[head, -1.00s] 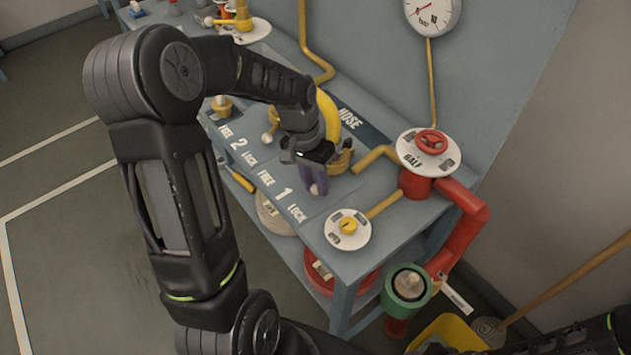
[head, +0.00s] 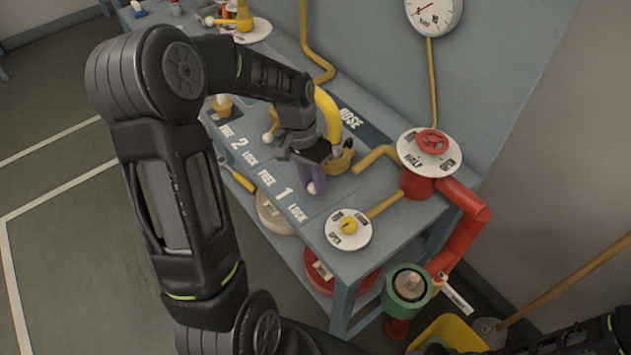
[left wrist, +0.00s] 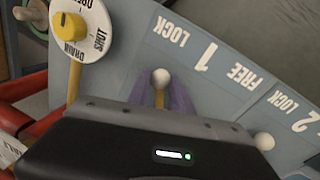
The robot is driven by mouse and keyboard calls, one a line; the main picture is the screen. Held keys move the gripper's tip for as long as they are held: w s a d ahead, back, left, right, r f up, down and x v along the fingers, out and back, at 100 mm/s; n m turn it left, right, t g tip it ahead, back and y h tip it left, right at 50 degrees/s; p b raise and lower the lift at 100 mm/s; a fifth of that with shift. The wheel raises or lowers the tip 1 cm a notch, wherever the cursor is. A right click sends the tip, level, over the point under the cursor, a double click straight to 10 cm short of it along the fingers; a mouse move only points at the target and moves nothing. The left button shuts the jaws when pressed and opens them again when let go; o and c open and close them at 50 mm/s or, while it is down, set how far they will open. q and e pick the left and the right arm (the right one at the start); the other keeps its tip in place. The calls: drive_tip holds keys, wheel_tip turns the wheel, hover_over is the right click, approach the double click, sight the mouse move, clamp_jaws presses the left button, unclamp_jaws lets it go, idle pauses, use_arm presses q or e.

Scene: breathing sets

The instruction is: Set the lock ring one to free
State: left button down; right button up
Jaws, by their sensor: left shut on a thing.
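Lock ring one is the yellow collar (head: 342,160) at the foot of the yellow hose, partly hidden behind my left gripper. Its lever ends in a white ball (head: 311,188), which also shows in the left wrist view (left wrist: 161,77). My left gripper (head: 314,180) reaches down over the bench, its purple fingers shut on the lever, one on each side in the left wrist view. The ball lies off the LOCK side of the printed "FREE 1 LOCK" label (left wrist: 205,57), away from FREE. My right gripper is not in view.
The second station's white ball (left wrist: 264,141) is close to my gripper on the FREE side. A white dial with a yellow knob (head: 348,227) is at the bench's front right. A red wheel valve (head: 432,142) stands behind it. A gauge (head: 433,14) hangs on the wall.

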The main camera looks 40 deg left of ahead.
use_arm(q)
drive_tip(key=a+m, duration=0.2)
drive_tip(key=shift+a+m, duration=0.25)
drive_tip(key=shift+m, duration=0.05)
drive_tip(key=shift+w+a+m+g+b, duration=0.2)
drive_tip(key=shift+a+m+g+b, duration=0.15)
drive_tip(key=shift+a+m, duration=0.55)
drive_tip(key=a+m, duration=0.1)
drive_tip(key=w+a+m, duration=0.1)
drive_tip(key=shift+m+g, duration=0.25)
drive_tip(key=shift+m, duration=0.15)
drive_tip(key=shift+w+a+m+y, duration=0.25)
drive_tip(key=shift+w+a+m, duration=0.3)
drive_tip(key=shift+m, duration=0.25)
drive_tip(key=shift+w+a+m+y, duration=0.3)
drive_tip(key=shift+a+m, duration=0.3)
drive_tip(key=shift+m, duration=0.2)
drive_tip(key=c, duration=1.1)
unclamp_jaws()
drive_tip(key=shift+c, duration=0.2)
